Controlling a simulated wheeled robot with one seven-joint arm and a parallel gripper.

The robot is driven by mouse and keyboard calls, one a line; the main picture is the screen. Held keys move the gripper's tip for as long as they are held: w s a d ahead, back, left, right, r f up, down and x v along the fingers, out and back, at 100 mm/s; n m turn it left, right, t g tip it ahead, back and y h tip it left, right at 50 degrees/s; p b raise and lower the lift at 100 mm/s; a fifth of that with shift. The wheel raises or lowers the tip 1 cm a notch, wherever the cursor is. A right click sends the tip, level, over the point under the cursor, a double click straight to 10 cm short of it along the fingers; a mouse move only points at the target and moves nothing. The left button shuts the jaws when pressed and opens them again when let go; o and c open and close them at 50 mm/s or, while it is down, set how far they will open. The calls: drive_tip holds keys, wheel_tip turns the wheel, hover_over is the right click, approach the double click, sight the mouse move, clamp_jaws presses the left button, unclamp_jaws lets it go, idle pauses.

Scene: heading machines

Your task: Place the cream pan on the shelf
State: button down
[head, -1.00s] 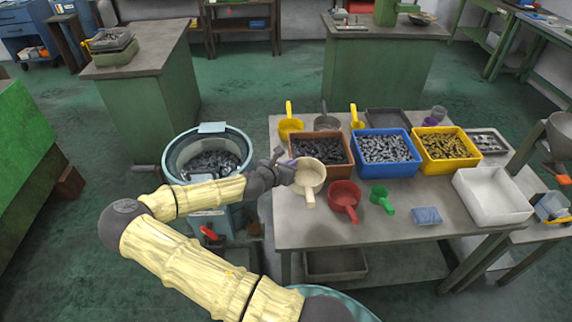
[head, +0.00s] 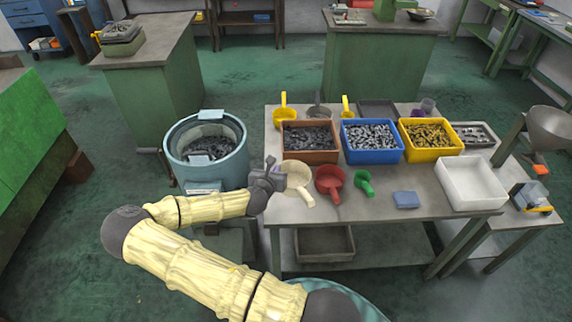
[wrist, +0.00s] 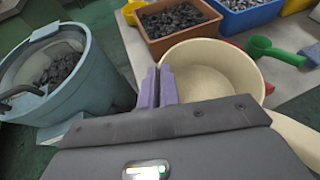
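The cream pan (head: 295,180) is at the left front of the grey worktable (head: 362,212), its handle pointing toward me and right. It fills the right of the wrist view (wrist: 215,75). My gripper (head: 281,180) is at the pan's left side. In the wrist view, its purple fingers (wrist: 160,87) are close together, one on each side of the pan's left rim, shut on it. The pan is empty. I cannot tell whether its base touches the table. A lower shelf (head: 390,250) under the worktable holds a grey tray (head: 325,243).
Brown (head: 310,156), blue (head: 372,155) and yellow (head: 432,154) bins of parts stand behind the pan. A red pan (head: 329,180) and a green scoop (head: 363,182) lie to its right. A round blue-grey tub (head: 207,170) stands left of the table.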

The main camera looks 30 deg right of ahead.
drive_tip(key=s+a+f+n+t+y+b, duration=0.1)
drive_tip(key=a+f+n+y+b, duration=0.4)
drive_tip(key=a, duration=0.5)
drive_tip(key=s+a+f+n+t+y+b, duration=0.1)
drive_tip(key=a+f+n+t+y+b, duration=0.3)
drive_tip(key=a+f, duration=0.5)
drive_tip(key=shift+a+f+n+y+b, duration=0.2)
drive_tip(key=shift+a+n+y+b, duration=0.25)
drive_tip(key=shift+a, duration=0.6)
drive_tip(key=shift+w, duration=0.1)
